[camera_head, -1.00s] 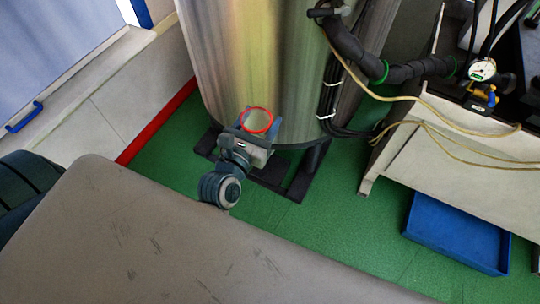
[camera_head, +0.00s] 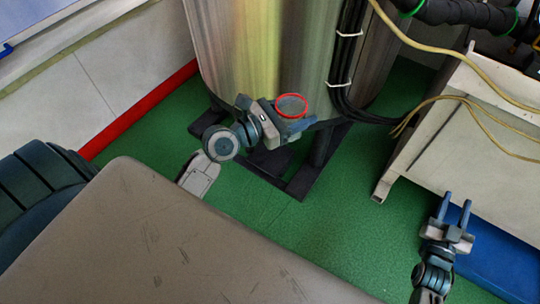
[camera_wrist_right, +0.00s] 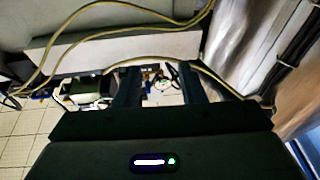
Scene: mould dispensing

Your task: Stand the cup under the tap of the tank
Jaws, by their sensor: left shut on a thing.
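The cup (camera_head: 291,108), clear with a red rim, is in the head view in front of the lower part of the tank. My left gripper (camera_head: 274,112) is shut on the cup and holds it roughly upright, its open top facing the camera. The tank (camera_head: 265,50) is a large shiny metal cylinder at the top centre. I cannot make out its tap. My right gripper (camera_head: 456,212) is open and empty at the lower right of the head view. Its parted fingers also show in the right wrist view (camera_wrist_right: 160,85).
A dark stand (camera_head: 300,182) supports the tank on the green floor (camera_head: 340,235). A white cabinet (camera_head: 470,130) stands at the right, with a blue bin (camera_head: 500,265) below. Yellow hoses (camera_head: 440,45) and black cables (camera_head: 345,75) run beside the tank.

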